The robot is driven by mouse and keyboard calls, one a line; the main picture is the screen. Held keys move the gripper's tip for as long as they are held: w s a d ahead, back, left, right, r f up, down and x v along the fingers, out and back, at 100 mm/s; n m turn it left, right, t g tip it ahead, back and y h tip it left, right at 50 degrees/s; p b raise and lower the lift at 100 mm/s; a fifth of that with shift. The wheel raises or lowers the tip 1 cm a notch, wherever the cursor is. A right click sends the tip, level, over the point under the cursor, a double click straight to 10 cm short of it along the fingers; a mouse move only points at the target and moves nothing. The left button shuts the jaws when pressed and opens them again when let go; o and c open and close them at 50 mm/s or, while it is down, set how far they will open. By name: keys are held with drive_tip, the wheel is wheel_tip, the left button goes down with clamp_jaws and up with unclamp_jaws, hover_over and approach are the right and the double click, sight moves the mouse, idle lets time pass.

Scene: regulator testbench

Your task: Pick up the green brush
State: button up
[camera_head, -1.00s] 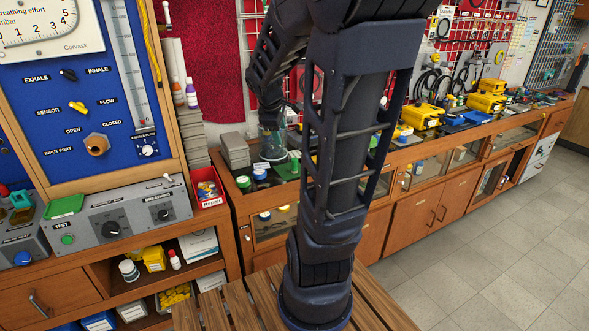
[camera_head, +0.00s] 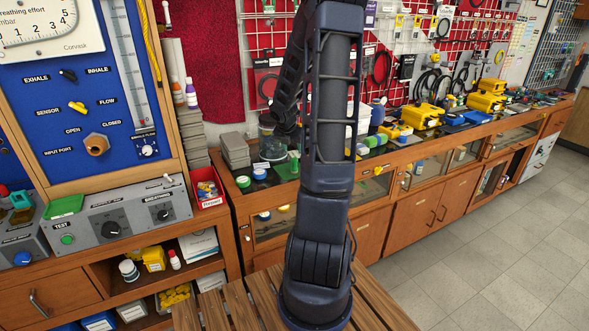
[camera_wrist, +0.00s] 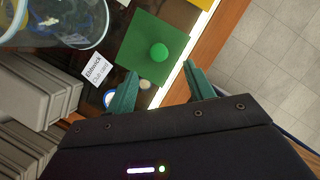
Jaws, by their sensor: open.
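A green square (camera_wrist: 140,45) with a round green knob (camera_wrist: 158,52) on it lies on the dark counter, just beyond my fingertips in the wrist view. In the head view a small upright green piece (camera_head: 294,158) stands on a flat green patch (camera_head: 284,171), seemingly the same thing. No bristles show, so I cannot tell for sure that it is the brush. My gripper (camera_wrist: 162,82) is open and empty, its two green fingers apart, with the knob ahead of the gap between them. In the head view the fingertips cannot be made out.
A clear round container (camera_wrist: 78,22) stands left of the green square, with a white label card (camera_wrist: 95,68) between. Grey stacked blocks (camera_wrist: 28,95) are at the left. The counter's wooden edge (camera_wrist: 215,35) runs along the right, with open floor beyond.

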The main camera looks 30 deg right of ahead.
sight(294, 159)
drive_tip(key=shift+n, duration=0.3)
drive_tip(key=shift+a+x, duration=0.2)
drive_tip(key=shift+x, duration=5.55)
drive_tip(key=c, duration=1.1)
drive_tip(key=shift+r, duration=0.1)
